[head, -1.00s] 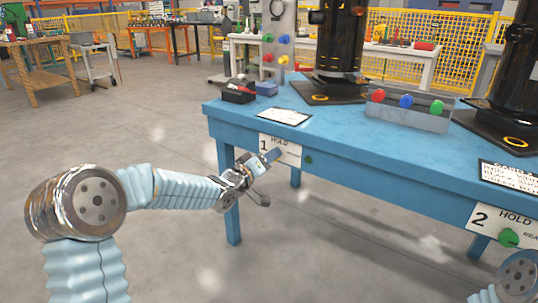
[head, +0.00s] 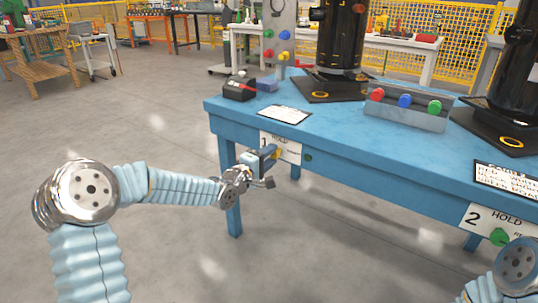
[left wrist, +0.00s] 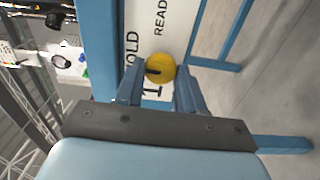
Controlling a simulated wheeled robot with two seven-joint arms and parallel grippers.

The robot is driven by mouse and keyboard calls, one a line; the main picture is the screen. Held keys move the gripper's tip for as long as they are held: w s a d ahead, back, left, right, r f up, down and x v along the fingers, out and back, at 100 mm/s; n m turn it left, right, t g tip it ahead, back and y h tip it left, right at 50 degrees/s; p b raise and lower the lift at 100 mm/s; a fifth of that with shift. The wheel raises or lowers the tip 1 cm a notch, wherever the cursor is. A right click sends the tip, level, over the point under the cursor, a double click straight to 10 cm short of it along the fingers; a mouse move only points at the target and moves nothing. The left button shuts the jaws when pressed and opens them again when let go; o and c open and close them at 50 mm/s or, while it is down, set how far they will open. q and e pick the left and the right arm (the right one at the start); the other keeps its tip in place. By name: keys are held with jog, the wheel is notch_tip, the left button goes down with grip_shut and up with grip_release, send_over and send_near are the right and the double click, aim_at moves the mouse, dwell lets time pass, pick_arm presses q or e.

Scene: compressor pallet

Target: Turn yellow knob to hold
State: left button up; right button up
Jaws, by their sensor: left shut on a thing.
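The yellow knob (left wrist: 160,68) sits on white panel 1 on the front of the blue table. In the left wrist view it lies between my left gripper's (left wrist: 161,78) two fingers, with a dark mark on its left side. The words HOLD and READ are partly visible beside it. In the head view, my left gripper (head: 270,165) is at panel 1 (head: 289,149), and the knob (head: 277,153) is mostly hidden behind the fingers. My left gripper is shut on the knob. My right gripper is out of view; only part of my right arm shows.
The blue table (head: 345,137) carries two black cylinders and a box (head: 405,110) with red, blue and green knobs. Panel 2 (head: 480,219) with a green knob (head: 500,237) is at the right front. The floor left of the table is clear.

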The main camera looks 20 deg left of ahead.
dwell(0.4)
pick_arm(q)
jog(key=o, duration=1)
jog(key=p+v, duration=0.1)
jog(key=v, duration=1.3)
jog(key=shift+w, duration=0.1)
